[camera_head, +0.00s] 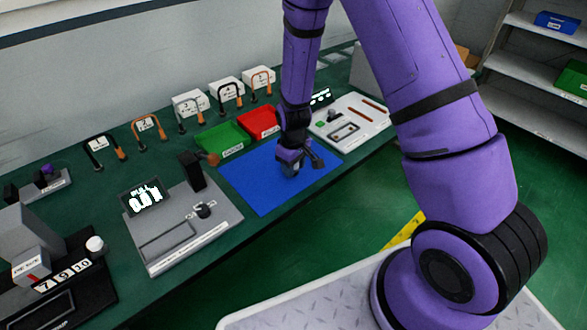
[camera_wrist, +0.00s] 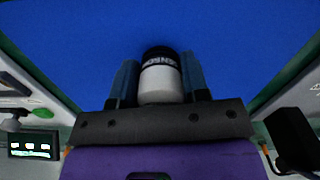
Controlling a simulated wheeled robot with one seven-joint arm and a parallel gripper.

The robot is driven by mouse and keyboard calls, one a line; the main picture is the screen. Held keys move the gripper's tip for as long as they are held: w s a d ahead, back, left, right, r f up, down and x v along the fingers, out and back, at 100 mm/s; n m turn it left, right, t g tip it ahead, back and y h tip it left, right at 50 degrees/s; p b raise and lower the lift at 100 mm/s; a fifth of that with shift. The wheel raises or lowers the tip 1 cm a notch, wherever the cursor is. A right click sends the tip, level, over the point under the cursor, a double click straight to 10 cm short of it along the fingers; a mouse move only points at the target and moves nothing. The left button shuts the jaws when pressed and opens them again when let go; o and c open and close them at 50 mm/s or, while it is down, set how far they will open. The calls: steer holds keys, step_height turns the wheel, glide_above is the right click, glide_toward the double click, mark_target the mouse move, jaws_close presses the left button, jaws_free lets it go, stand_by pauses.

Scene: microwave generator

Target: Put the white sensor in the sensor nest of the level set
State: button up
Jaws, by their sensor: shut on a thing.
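My gripper (camera_head: 290,158) is over the blue mat in the head view. In the wrist view my gripper (camera_wrist: 160,78) is shut on the white sensor (camera_wrist: 160,84), a white cylinder with a black, lettered end, held between both fingers. Blue mat fills the view beyond it; I cannot tell whether the sensor touches it. In the head view the gripper largely hides the sensor. A grey instrument (camera_head: 180,238) with a lit display stands left of the mat, and a white board (camera_head: 372,128) with recesses stands right of it. No label shows which is the level set.
The blue mat (camera_head: 258,192) is otherwise clear. Green (camera_head: 222,138) and red (camera_head: 259,122) bins stand behind it. A black block (camera_head: 191,170) rises on the grey instrument. A dark tray with number tiles (camera_head: 64,275) is at far left.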

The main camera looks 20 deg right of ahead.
steer(key=shift+f, duration=0.65)
steer(key=o, duration=1)
steer(key=shift+f, duration=0.1)
steer(key=shift+c, duration=0.2)
